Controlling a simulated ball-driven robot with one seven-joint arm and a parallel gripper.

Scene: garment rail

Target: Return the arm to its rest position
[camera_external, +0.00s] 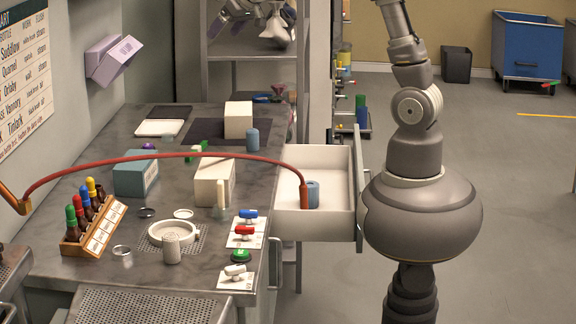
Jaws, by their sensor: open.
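My arm (417,110) rises from my round body at the right and leaves the frame at the top. My gripper (226,28) shows at the top left of centre, in front of the shelf rack, partly cut off by the frame edge. Its fingers point left and down, apart, with nothing seen between them. It is above and behind the workbench (120,215), clear of the things on it. The links between the arm and the gripper are out of view.
An open white drawer (330,162) sticks out between bench and body, holding a blue cylinder (313,193). A red hose (165,156) arcs over the bench into it. Bottles (80,208), boxes (136,174) and valves (243,232) crowd the bench. The floor at right is mostly free.

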